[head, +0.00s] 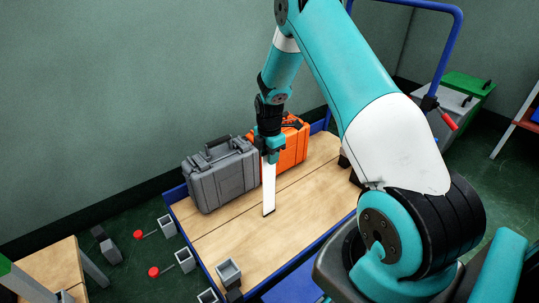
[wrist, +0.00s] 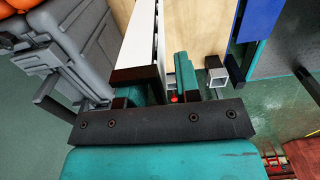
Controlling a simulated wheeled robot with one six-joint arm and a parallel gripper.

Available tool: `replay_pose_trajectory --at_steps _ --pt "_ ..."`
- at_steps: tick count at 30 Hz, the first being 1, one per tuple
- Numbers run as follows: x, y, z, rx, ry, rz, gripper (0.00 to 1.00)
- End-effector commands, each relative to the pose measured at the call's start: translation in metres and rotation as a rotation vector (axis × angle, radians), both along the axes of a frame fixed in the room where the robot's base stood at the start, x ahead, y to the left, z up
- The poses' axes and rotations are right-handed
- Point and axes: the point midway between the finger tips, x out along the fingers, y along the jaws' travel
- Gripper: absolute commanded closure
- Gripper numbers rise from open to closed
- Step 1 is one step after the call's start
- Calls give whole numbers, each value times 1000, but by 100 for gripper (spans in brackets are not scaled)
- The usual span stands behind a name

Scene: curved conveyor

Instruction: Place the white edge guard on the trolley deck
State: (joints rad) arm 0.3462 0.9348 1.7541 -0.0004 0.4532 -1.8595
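The white edge guard (head: 268,188) is a long, narrow strip with dark ends. My gripper (head: 268,150) is shut on its upper end and holds it nearly upright over the trolley deck (head: 225,237). Its lower end is at or just above the wooden boards; I cannot tell whether it touches. In the wrist view the guard (wrist: 141,35) runs away from my gripper (wrist: 165,88) toward the deck (wrist: 196,30). One finger is partly hidden behind the guard's near end.
A grey case (head: 222,178) and an orange case (head: 293,146) stand on the deck's back side, close to the guard. A blue handle (head: 452,45) rises at the right.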

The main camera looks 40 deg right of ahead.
Motion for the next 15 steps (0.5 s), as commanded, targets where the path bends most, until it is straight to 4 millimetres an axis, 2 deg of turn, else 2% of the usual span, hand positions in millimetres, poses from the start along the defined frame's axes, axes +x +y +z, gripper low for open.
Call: replay_pose_trajectory --at_steps 5,8,15 --pt "0 0 3 0 -1 0 70" --pt "1 0 14 -1 -3 0 70" --pt "1 0 66 -1 -3 0 70"
